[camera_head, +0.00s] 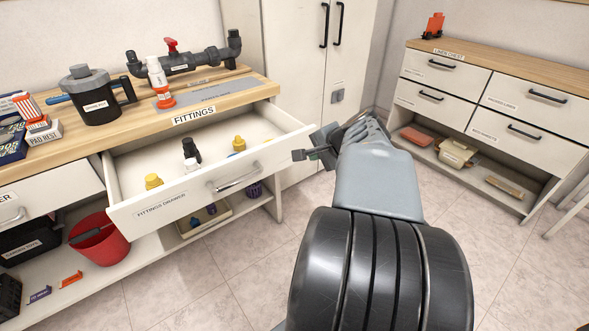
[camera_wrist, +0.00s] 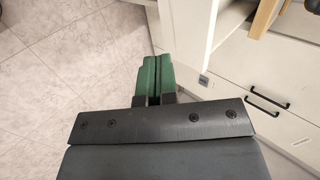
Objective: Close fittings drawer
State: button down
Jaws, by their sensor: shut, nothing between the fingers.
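The fittings drawer (camera_head: 172,203) stands pulled out from the workbench, labelled "FITTINGS DRAWER", with a metal bar handle (camera_head: 238,179) on its front. Inside it lie two yellow fittings (camera_head: 153,182) and a black one (camera_head: 190,151). My gripper (camera_head: 303,154) is near the right end of the drawer front, in front of it in the picture; I cannot tell whether it touches. In the wrist view, its green fingertips (camera_wrist: 154,75) are together and empty, beside a pale panel edge (camera_wrist: 195,35) that may be the drawer's.
The wooden worktop (camera_head: 135,126) carries a dark pot, a pipe with a red valve and a white-and-orange bottle. A red bucket (camera_head: 101,243) sits on the shelf below. A tall white cabinet (camera_head: 305,60) stands behind, and another drawer unit (camera_head: 480,95) at right. The tiled floor in front is clear.

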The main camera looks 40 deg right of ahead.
jog(key=b, duration=0.3)
send_near(288, 156)
notch_tip(288, 156, down, 5)
jog(key=w, duration=0.3)
jog(key=shift+w+r+m, duration=0.2)
jog(key=shift+w+m, duration=0.1)
jog(key=shift+w, duration=0.55)
